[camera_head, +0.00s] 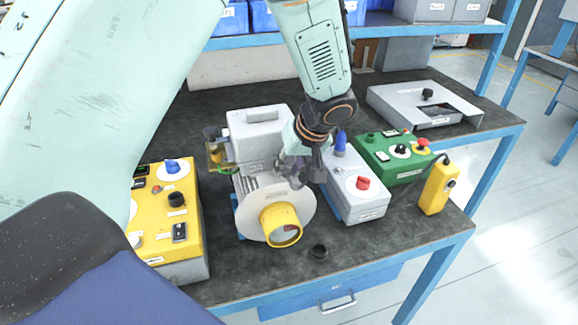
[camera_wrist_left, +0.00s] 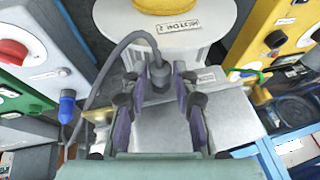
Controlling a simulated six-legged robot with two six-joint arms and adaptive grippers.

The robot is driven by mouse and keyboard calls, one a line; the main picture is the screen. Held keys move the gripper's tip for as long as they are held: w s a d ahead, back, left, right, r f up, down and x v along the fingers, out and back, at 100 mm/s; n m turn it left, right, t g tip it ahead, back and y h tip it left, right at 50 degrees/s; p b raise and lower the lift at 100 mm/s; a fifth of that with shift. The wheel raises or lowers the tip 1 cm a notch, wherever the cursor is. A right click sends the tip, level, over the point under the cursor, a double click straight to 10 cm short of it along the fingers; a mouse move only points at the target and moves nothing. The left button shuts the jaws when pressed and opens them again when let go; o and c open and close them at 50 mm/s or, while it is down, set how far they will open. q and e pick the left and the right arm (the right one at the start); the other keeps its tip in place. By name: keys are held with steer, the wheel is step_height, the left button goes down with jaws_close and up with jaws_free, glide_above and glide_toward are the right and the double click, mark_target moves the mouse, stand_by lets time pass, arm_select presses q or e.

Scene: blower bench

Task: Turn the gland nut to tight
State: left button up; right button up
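The gland nut (camera_wrist_left: 158,76) is a dark grey fitting with a grey cable (camera_wrist_left: 106,68) running out of it. It sits on the light grey terminal box side of the blower (camera_wrist_left: 200,47). My left gripper (camera_head: 293,172) is over the blower in the head view, where it hides the nut. In the left wrist view, my left gripper (camera_wrist_left: 157,88) has its two purple fingers apart, one on each side of the nut. A gap shows between each finger and the nut. My right gripper is not in view.
The blower's yellow outlet (camera_head: 281,226) faces the front. A yellow control box (camera_head: 185,225) stands left. A grey box with a red knob (camera_head: 357,194), a green box (camera_head: 388,158) and a yellow pendant (camera_head: 437,188) stand right.

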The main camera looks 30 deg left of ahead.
arm_select(q)
jaws_close()
steer(key=shift+w+y, duration=0.1)
steer(key=shift+y, duration=0.2)
steer(key=shift+o, duration=2.3)
jaws_free()
steer(key=shift+d+r, duration=0.1)
steer(key=shift+d, duration=0.05)
